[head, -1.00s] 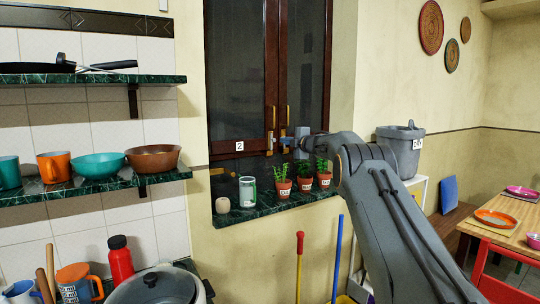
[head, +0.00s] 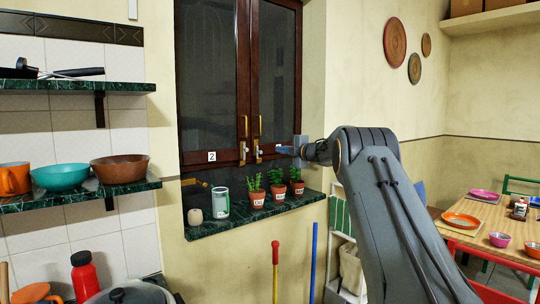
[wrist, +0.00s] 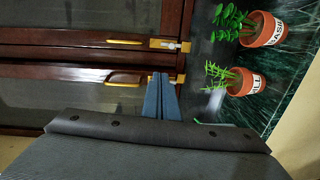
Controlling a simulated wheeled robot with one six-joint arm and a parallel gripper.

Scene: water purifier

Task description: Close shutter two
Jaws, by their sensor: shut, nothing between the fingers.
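The window has two dark red-brown framed shutters. Shutter two (head: 211,90) is the left panel, with a white "2" label on its bottom rail. It looks flush, or nearly so, with the right shutter (head: 277,75); a small gap cannot be ruled out. Brass handles (head: 245,126) are at the meeting edges. My gripper (head: 280,150) is shut and empty, in front of the right panel's lower part, just right of the handles. In the wrist view, the shut blue fingers (wrist: 158,90) point at the lower handle's end; contact cannot be told.
Shelves with bowls (head: 62,177) are at left. Red- and blue-handled poles (head: 314,262) stand below the sill. A table is at right.

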